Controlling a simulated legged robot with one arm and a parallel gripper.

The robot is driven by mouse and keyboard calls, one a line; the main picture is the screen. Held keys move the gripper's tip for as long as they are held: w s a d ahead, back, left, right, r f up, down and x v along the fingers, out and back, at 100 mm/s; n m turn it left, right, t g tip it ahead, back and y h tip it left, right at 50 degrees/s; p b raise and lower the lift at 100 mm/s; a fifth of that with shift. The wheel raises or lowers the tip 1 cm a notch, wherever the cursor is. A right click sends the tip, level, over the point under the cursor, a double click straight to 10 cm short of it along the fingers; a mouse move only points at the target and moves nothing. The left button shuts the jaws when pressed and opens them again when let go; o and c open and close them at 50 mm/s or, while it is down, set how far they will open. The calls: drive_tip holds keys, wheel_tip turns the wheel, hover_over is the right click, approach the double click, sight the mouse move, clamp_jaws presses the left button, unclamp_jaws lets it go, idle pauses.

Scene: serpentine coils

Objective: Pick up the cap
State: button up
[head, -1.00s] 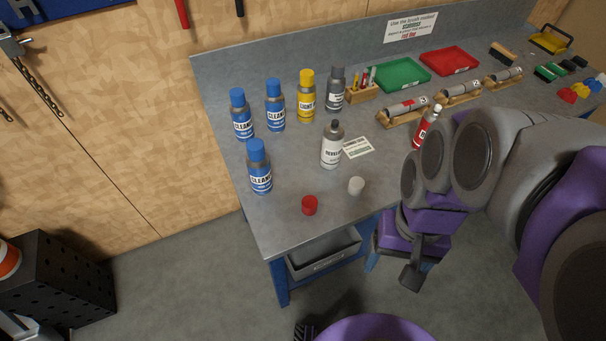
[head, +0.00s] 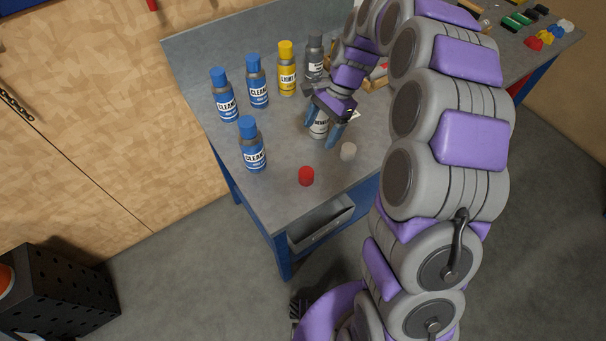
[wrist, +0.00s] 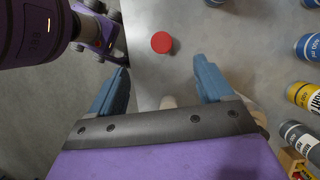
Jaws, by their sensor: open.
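The red cap (head: 306,176) stands on the grey bench near its front edge; it also shows in the wrist view (wrist: 161,42), beyond and between my fingertips. A white cap (head: 348,151) stands to its right, near the same edge. In the wrist view a pale shape, partly hidden by my gripper's bar, may be this cap.
Several blue-capped cleaner bottles (head: 253,146) stand left of the caps. A yellow bottle (head: 287,70) and a dark grey bottle (head: 314,57) stand behind. The bench's front edge is close to both caps. A grey drawer (head: 322,222) hangs below.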

drive_tip(key=w, duration=0.1)
drive_tip(key=b, duration=0.1)
approach(306, 172)
drive_tip(key=shift+m, duration=0.3)
drive_tip(key=x, duration=0.2)
drive_tip(key=a+b+x, duration=0.1)
drive_tip(key=x, duration=0.2)
drive_tip(key=shift+a+f, duration=0.15)
drive_tip(key=shift+d+f, duration=0.25)
drive_tip(key=shift+d, duration=0.3)
drive_tip(key=f, duration=0.1)
drive_tip(key=s+f+b, duration=0.1)
drive_tip(key=f, duration=0.1)
drive_tip(key=shift+d+f+b, duration=0.1)
drive_tip(key=shift+d+b, duration=0.05)
drive_tip(key=shift+b, duration=0.15)
drive_tip(key=shift+a+f, duration=0.7)
drive_tip(key=shift+a, duration=0.5)
drive_tip(key=shift+d+r, duration=0.1)
drive_tip(key=shift+d, duration=0.75)
drive_tip(key=c, duration=0.7)
drive_tip(key=shift+a, duration=0.25)
drive_tip(key=c, duration=0.3)
drive_tip(key=shift+s+a, duration=0.1)
drive_tip(key=shift+a, duration=0.2)
